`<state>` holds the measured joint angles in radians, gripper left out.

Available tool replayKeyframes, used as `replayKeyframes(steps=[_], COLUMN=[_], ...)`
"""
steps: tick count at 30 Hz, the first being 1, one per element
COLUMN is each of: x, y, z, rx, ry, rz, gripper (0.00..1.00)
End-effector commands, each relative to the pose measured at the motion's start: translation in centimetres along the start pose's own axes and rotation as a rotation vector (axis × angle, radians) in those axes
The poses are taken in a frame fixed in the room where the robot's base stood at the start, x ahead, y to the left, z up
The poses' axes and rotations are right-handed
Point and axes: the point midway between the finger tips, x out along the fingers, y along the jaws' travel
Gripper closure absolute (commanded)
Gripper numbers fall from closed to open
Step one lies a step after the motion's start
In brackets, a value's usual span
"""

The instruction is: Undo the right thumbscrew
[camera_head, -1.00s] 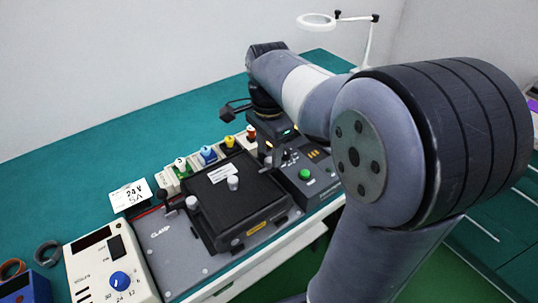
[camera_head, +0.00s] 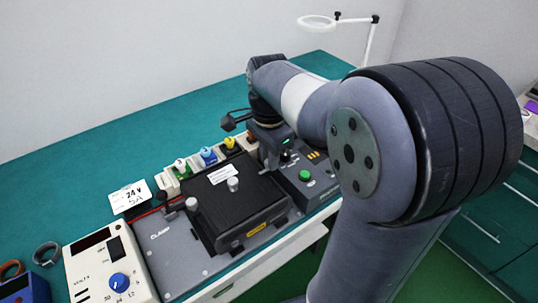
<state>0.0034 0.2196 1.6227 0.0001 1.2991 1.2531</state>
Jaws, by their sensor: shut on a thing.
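The black fixture with a flat lid (camera_head: 240,205) sits on a grey base plate marked CLAMP (camera_head: 180,250). A pale knob (camera_head: 233,184) stands on the lid. The left thumbscrew (camera_head: 191,204), with a light grey head, stands at the lid's left side. My gripper (camera_head: 271,163) points down at the right rear edge of the lid and is shut on the right thumbscrew. The jaws and wrist hide that screw, so its thread and seating cannot be seen.
A grey box with a green button (camera_head: 304,175) stands close right of my gripper. Coloured plug blocks (camera_head: 207,155) line the back. A white 24 V card (camera_head: 131,195) and a cream power supply with a blue dial (camera_head: 120,282) are at left.

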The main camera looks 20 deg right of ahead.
Motion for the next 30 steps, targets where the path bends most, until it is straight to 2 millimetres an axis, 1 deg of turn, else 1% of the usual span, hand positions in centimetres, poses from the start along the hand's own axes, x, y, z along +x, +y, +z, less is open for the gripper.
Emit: replayKeyframes(steps=[8,14,20,30], x=[-0.06,-0.17,-0.27,-0.23], y=[0.02,-0.01,0.0,-0.03], z=[0.0,-0.01,-0.01,-0.02], rx=[-0.017,-0.093,-0.244,-0.565], ry=[0.0,0.0,0.0,0.0], rz=[0.001,0.0,0.001,0.001], gripper=[1.0,1.0,1.0,1.0])
